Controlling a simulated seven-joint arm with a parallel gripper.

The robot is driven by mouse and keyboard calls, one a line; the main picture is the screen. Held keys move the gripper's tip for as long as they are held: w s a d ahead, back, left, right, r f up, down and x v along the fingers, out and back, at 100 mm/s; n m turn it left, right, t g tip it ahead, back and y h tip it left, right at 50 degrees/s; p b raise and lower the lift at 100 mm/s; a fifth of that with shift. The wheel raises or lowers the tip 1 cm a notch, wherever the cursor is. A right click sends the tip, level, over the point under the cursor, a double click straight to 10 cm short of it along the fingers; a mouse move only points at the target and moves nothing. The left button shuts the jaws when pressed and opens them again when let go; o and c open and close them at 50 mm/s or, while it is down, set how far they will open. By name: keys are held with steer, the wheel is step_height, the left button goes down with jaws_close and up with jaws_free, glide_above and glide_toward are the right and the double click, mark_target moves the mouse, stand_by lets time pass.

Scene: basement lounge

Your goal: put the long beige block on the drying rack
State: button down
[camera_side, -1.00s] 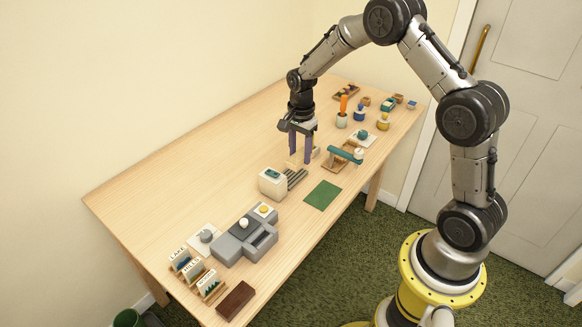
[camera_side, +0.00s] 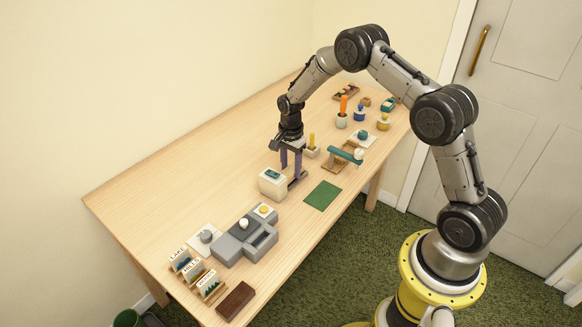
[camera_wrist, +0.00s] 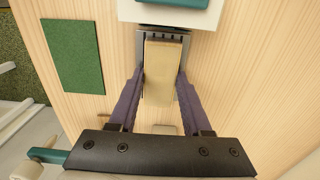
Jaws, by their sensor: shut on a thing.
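The long beige block (camera_wrist: 163,75) is between the purple fingers of my gripper (camera_wrist: 161,82) in the wrist view, its long side running away from the palm. The grey slatted drying rack (camera_wrist: 185,33) shows around the block's far end, directly below it in this view. Whether the block touches the rack I cannot tell. In the side view, my gripper (camera_side: 291,170) points down over the rack (camera_side: 299,181), beside a white box with a teal top (camera_side: 272,183). The block is mostly hidden there by the fingers and the box.
The white box (camera_wrist: 200,14) stands close against the rack's far end in the wrist view. A green mat (camera_side: 323,195) lies to the right. A teal-armed wooden stand (camera_side: 345,157) and a holder with a yellow item (camera_side: 311,150) are behind.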

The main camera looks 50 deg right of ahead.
steer(key=shift+f, duration=0.1)
steer(key=shift+c, duration=1.7)
jaws_free()
